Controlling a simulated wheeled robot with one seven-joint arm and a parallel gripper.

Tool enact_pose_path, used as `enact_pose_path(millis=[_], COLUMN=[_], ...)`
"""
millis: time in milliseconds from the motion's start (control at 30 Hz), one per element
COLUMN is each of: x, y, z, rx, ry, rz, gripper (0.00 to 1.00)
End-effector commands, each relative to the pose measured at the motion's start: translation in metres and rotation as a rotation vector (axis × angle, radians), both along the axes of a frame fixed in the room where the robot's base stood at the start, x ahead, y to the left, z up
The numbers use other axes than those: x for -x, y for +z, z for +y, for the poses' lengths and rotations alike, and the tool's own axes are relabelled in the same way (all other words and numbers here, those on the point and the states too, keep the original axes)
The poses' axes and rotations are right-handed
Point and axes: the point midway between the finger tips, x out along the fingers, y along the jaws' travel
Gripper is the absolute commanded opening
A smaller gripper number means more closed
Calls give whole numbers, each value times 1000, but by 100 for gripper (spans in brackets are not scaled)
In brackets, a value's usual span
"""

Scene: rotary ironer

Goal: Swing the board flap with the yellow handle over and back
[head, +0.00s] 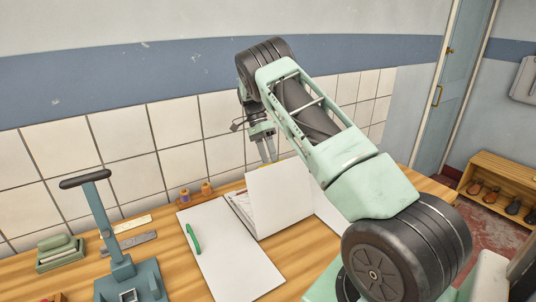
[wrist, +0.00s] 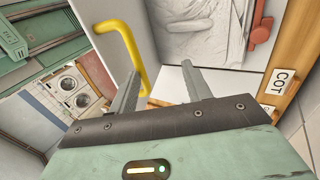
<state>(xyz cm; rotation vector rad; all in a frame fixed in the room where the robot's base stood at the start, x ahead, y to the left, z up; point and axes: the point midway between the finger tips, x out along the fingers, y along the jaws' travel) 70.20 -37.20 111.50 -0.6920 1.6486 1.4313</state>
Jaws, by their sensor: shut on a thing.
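The white board flap (head: 278,198) stands raised at a steep angle between two flat white panels. My gripper (head: 267,150) points down at its top edge. The yellow handle shows only as a small sliver at the flap's top edge in the head view. In the wrist view the yellow handle (wrist: 138,50) is a bent bar running behind the left finger, its lower end showing just right of that finger. My gripper (wrist: 163,82) is shut on the handle with its fingers apart; the exact contact is partly hidden.
A white panel (head: 230,258) with a green pen (head: 193,238) lies flat at left. A blue-grey press with a black-gripped lever (head: 97,205) stands farther left. Small spools (head: 196,193) sit near the tiled wall. A "COT" label (wrist: 281,80) shows at right in the wrist view.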

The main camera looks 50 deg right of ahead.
Motion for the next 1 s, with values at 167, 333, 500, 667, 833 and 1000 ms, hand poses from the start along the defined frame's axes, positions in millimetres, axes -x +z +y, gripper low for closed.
enact_pose_path(millis=[167,333,500,667,833,1000], x=[16,12,-2,-19,-33,-44], y=[-42,-37,-16,18,50,73], z=[6,5,2,-2,-6,-8], rx=[-32,-29,-24,-16,-8,-3], ry=[-11,-10,-8,-4,-2,-1], rz=[53,47,35,23,13,6], gripper=[32,32,32,32,32,32])
